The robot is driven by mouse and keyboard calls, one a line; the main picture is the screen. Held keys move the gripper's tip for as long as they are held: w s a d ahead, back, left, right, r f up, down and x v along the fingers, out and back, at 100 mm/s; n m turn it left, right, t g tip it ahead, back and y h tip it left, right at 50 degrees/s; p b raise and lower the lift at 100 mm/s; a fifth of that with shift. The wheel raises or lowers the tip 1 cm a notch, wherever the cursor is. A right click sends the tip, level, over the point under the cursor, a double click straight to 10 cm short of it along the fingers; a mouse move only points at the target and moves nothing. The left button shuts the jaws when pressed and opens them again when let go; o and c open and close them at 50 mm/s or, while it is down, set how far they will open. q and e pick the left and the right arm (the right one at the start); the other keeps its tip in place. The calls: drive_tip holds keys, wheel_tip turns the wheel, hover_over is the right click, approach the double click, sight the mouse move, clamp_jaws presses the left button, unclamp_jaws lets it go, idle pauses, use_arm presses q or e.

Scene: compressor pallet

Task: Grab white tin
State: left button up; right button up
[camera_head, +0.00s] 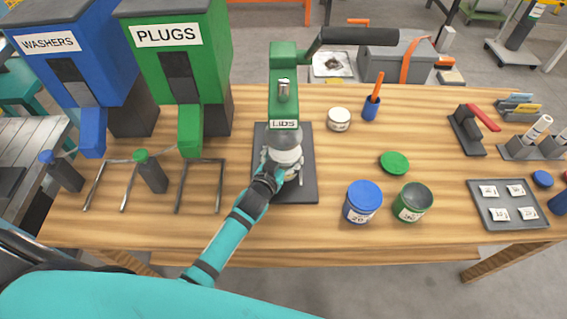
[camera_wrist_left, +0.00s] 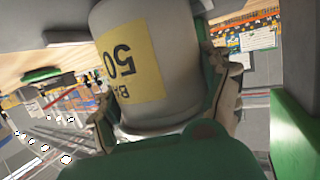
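A white tin (camera_head: 287,157) stands on the dark base plate (camera_head: 305,190) of the green lid press (camera_head: 284,90) marked LIDS, under its head. In the left wrist view the white tin (camera_wrist_left: 180,60) fills the middle, with a yellow label reading 50. My left gripper (camera_head: 278,170) is at the tin from the front. In the wrist view its fingers (camera_wrist_left: 165,115) lie against both sides of the tin, seemingly closed on it. The press head hides the tin's top in the head view. My right gripper is not in view.
A small white round container (camera_head: 339,119) stands right of the press. A blue tin (camera_head: 362,202), a green tin (camera_head: 412,202) and a green lid (camera_head: 394,163) lie further right. The PLUGS dispenser (camera_head: 180,70) and WASHERS dispenser (camera_head: 75,60) stand left. A grey tray (camera_head: 508,221) is at right.

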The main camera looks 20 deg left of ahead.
use_arm(q)
drive_tip(key=shift+c, duration=0.6)
